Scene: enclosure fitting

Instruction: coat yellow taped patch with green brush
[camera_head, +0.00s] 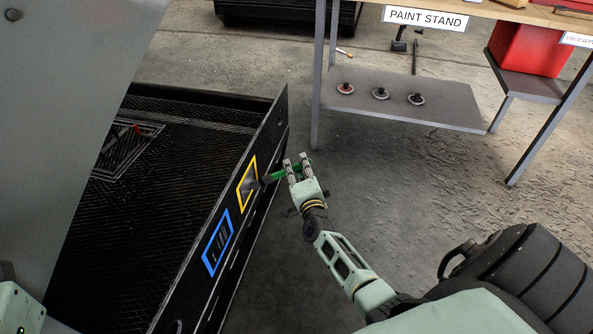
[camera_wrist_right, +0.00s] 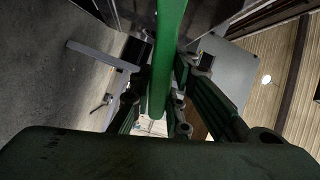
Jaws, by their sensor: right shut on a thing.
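The yellow taped patch (camera_head: 247,184) is a yellow outline on the dark side wall of the black bed, with a grey area inside it. My right gripper (camera_head: 294,167) is beside the wall, to the right of the patch. It is shut on the green brush (camera_head: 274,175), whose head points left to the patch. I cannot tell whether the bristles touch the surface. In the right wrist view the green brush handle (camera_wrist_right: 166,60) runs between the fingers. The bristles are hidden there.
A blue taped patch (camera_head: 218,242) is lower on the same wall. The paint stand (camera_head: 405,100) is at the back right, with several small discs on its lower shelf and a red bin (camera_head: 528,47) beside it. The floor between wall and stand is clear.

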